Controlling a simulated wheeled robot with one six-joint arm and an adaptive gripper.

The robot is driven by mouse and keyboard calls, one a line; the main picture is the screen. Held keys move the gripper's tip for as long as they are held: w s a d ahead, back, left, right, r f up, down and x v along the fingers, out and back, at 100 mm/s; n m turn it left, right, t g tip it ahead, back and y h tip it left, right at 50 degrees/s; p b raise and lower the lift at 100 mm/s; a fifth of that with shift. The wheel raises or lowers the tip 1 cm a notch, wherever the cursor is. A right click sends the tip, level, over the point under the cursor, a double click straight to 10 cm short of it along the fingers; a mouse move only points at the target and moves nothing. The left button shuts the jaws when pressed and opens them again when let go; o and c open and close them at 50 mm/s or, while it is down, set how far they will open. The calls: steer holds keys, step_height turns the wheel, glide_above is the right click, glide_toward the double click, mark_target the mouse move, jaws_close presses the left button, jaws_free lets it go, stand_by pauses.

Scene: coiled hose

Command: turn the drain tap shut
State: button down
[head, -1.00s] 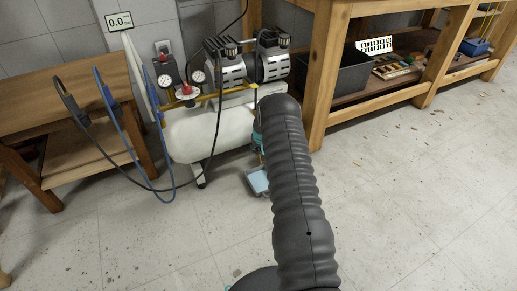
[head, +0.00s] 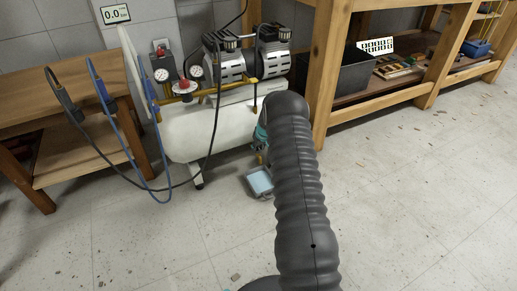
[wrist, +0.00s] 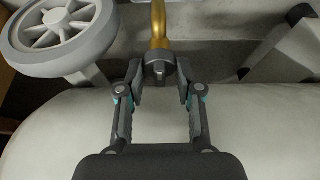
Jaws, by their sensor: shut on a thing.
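The white compressor tank (head: 200,130) stands behind the arm. A small tray with a pale blue inside (head: 260,182) lies on the floor below the tank.
Hanging hoses (head: 128,135) are at left, by a wooden table (head: 60,90). A wooden bench (head: 320,90) stands at right. The front floor is clear.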

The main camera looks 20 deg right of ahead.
steer(key=c, duration=0.8)
jaws_free()
steer(key=v, duration=1.2)
